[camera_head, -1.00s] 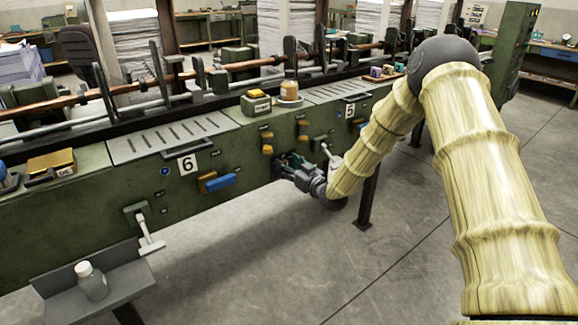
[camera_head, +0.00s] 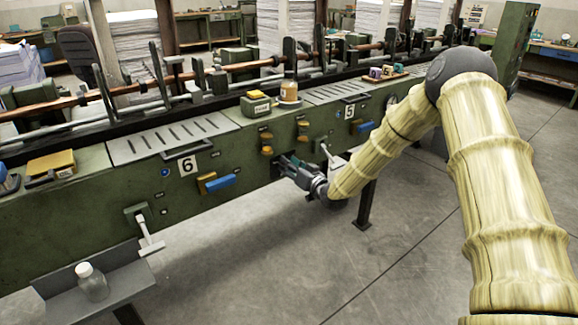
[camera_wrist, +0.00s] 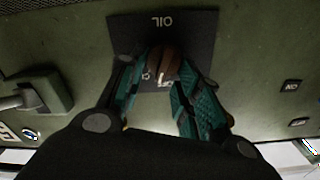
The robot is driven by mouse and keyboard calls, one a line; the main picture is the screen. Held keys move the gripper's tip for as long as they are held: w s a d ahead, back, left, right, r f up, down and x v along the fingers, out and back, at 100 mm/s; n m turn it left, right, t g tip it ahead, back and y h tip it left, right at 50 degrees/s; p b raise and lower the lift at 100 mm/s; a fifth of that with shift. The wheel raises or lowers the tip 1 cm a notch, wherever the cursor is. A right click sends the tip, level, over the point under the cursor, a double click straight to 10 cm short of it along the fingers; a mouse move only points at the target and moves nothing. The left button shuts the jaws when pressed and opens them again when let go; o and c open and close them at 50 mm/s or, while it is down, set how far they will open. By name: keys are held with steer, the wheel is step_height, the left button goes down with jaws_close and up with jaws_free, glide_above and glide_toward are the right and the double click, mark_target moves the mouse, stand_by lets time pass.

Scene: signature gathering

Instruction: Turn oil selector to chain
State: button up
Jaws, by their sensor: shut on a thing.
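The oil selector is a brown knob (camera_wrist: 165,62) on a dark plate (camera_wrist: 190,30) marked OIL, seen upside down in the wrist view. My gripper (camera_wrist: 160,80) has its two teal fingers on either side of the knob and is shut on it. A small light symbol shows on the plate by the left finger; the other markings are partly hidden by the fingers. In the head view my gripper (camera_head: 282,165) is at the front of the green machine, and the knob is hidden there.
A grey lever (camera_head: 328,155) stands out just right of my gripper; it also shows at left in the wrist view (camera_wrist: 25,97). Open floor lies in front.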

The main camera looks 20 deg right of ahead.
steer(key=m, duration=0.5)
steer(key=shift+w+d+f+m, duration=0.1)
steer(key=shift+d+f+m, duration=0.1)
steer(key=shift+d+m, duration=0.15)
steer(key=shift+m, duration=0.25)
steer(key=o, duration=0.9)
steer(key=shift+o, duration=0.2)
steer(key=v, duration=1.2)
steer(key=shift+f, duration=0.1)
